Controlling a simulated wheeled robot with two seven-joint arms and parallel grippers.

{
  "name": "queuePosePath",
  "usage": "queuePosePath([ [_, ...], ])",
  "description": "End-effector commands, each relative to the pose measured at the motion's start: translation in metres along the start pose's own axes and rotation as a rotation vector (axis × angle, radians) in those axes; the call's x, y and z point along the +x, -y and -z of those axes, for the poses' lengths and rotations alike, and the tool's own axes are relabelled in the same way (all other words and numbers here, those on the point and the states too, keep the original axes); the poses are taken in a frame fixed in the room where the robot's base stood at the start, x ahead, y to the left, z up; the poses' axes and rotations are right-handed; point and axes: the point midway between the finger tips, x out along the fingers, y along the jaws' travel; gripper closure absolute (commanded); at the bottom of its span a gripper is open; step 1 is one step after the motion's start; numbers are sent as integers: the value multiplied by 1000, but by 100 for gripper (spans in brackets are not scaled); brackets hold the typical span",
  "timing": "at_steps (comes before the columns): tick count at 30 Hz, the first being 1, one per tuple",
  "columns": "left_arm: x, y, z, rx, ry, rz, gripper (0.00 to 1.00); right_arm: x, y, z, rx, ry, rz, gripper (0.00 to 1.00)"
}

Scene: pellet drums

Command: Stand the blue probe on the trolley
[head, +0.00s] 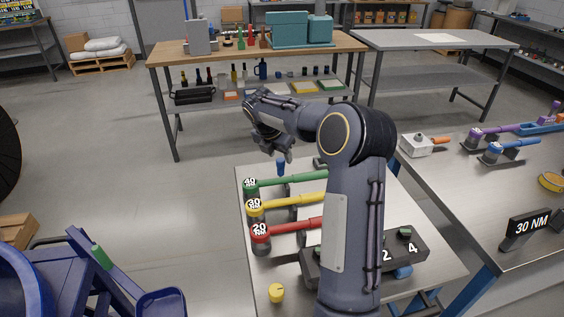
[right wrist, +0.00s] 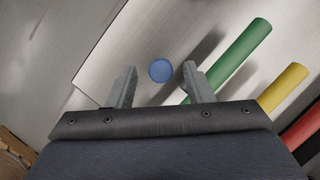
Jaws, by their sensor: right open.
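The blue probe (head: 281,169) looks upright at the far left part of the steel-topped trolley (head: 262,172). In the right wrist view its round blue top (right wrist: 160,71) shows between the fingers, with clear gaps on both sides. My right gripper (head: 284,157) is open just above the probe and points down. It also shows in the right wrist view (right wrist: 160,88), with nothing held. The foot of the probe is hard to make out. My left gripper is not in view.
Green (head: 295,181), yellow (head: 290,201) and red (head: 287,228) torque wrenches lie close by. A dark numbered block (head: 370,258) and a yellow knob (head: 276,293) are nearer. A steel bench (head: 460,200) stands right, with a 30 NM sign (head: 529,227). My right arm hides part of the trolley.

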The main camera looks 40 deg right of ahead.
Motion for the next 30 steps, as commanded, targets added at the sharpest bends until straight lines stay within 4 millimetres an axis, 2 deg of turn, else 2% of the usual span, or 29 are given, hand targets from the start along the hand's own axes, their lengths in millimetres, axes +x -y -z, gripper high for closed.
queuePosePath([
  [3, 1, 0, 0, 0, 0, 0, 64, -28, -1, -1, 1, 3, -4, 53],
  [9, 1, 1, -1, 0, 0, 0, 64, -59, -1, 0, 0, 2, -2, 53],
  [20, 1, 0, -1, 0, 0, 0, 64, -78, 4, 5, 40, -9, -15, 53],
  [23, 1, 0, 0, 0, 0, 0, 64, -95, 16, 21, 159, -41, -53, 53],
  [25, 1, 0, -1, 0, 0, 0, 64, -111, 30, 40, 294, -84, -88, 53],
  [30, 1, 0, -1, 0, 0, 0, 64, -146, 76, 103, 706, -251, -150, 53],
])
